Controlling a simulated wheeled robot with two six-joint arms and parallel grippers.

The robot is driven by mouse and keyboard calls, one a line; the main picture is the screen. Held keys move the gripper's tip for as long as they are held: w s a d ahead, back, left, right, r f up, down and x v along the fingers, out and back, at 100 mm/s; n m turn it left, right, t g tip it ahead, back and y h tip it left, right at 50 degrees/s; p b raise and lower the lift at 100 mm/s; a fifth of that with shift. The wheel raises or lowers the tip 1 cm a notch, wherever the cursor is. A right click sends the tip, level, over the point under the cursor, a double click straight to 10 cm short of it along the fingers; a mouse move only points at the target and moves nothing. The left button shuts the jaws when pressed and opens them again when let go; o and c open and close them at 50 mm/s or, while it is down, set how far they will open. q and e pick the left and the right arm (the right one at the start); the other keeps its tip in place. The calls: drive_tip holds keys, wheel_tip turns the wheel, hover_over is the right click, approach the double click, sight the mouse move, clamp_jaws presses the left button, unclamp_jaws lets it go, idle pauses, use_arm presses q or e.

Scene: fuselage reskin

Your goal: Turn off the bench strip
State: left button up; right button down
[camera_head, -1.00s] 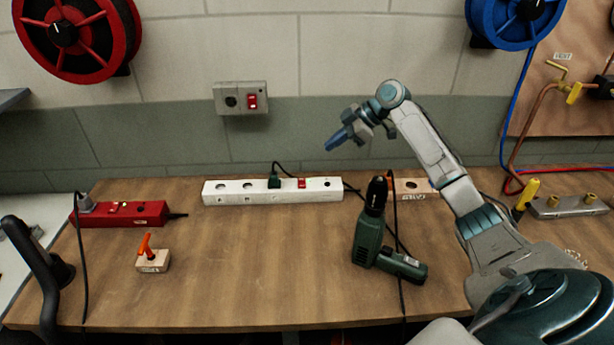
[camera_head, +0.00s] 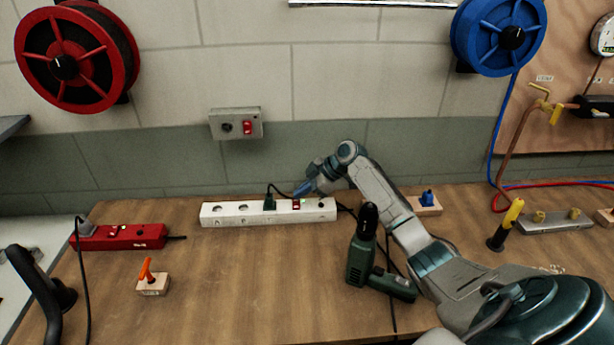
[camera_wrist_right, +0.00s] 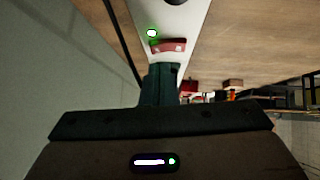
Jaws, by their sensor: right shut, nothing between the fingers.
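A white power strip (camera_head: 222,215) lies along the back of the bench, with a dark plug (camera_head: 269,203) in it. Its red switch (camera_head: 296,205) is right of the plug. In the right wrist view the strip (camera_wrist_right: 188,14) shows the red switch (camera_wrist_right: 168,46) beside a lit green lamp (camera_wrist_right: 152,33). My right gripper (camera_head: 298,194) is shut and empty, its blue tip just above and behind the switch. In the wrist view the shut fingers (camera_wrist_right: 161,80) point at the switch; contact cannot be told. My left gripper is not in view.
A red power strip (camera_head: 120,238) lies at the left. A green drill (camera_head: 361,250) stands in front of my right forearm. A wall box (camera_head: 236,124) with a red switch is behind the bench. An orange-handled block (camera_head: 152,284) sits front left. The front middle is clear.

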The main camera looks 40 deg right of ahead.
drive_tip(key=shift+f, duration=0.6)
drive_tip(key=shift+w+d+f+b, duration=0.1)
drive_tip(key=shift+f+b, duration=0.35)
drive_tip(key=shift+b, duration=0.3)
drive_tip(key=shift+r, duration=0.25)
drive_tip(key=shift+p, duration=0.3)
drive_tip(key=shift+s+a+p, duration=0.4)
drive_tip(key=shift+s+p, duration=0.2)
drive_tip(key=shift+s, duration=0.15)
drive_tip(key=shift+r, duration=0.1)
